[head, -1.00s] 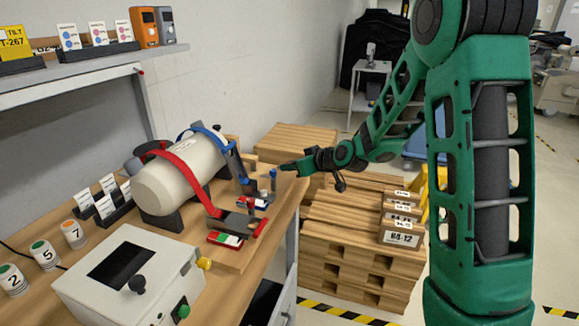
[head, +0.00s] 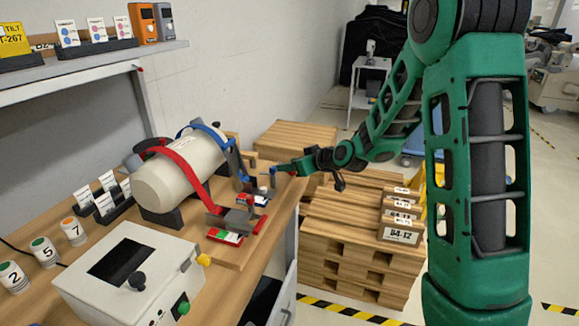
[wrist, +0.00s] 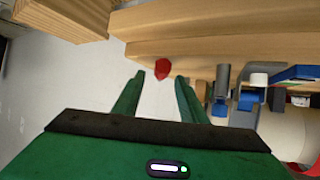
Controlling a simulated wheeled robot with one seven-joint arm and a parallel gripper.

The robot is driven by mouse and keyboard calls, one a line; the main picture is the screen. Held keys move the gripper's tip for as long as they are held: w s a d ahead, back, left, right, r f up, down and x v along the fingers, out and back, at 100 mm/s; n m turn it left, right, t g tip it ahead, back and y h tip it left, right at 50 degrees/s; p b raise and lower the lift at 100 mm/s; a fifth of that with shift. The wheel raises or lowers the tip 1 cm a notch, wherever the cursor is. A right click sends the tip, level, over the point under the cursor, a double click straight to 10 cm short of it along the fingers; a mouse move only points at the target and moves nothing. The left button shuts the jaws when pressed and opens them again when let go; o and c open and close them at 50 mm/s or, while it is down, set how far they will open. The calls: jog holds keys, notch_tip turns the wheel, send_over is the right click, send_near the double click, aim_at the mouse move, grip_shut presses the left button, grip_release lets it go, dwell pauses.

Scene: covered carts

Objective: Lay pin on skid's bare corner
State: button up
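The skid is a wooden board (head: 236,258) on the bench that carries a strapped white tank (head: 178,176). My gripper (head: 279,169) is beside that post, at the bench's right side. In the wrist view its two fingers (wrist: 160,80) are apart. A small red thing (wrist: 162,69) shows between and beyond the fingertips, against a wooden edge; no finger visibly touches it, and I cannot tell what it is.
Red and blue straps with clamps hold the tank. A grey control box (head: 130,275) and numbered cups (head: 45,252) stand on the bench in front. Stacked pallets (head: 350,245) stand on the floor to the right. A shelf (head: 80,68) hangs at upper left.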

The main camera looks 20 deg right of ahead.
jog(key=v, duration=1)
jog(key=shift+s+d, duration=0.15)
jog(key=shift+s, duration=0.15)
jog(key=shift+r, duration=0.1)
jog(key=s+d+m+g+h, duration=0.1)
jog(key=s+d+m+g, duration=0.2)
jog(key=s, duration=1)
jog(key=s+d+f+m+g+h, duration=0.1)
jog(key=s+d+m+g, duration=0.3)
jog(key=s, duration=0.8)
jog(key=s+d+f+m+g+h, duration=0.1)
jog(key=s+d+m+g, duration=0.3)
jog(key=s, duration=0.9)
jog(key=shift+s+d+h, duration=0.35)
jog(key=shift+d+h, duration=0.2)
jog(key=shift+h, duration=0.35)
jog(key=shift+w+f, duration=0.3)
jog(key=shift+w, duration=0.35)
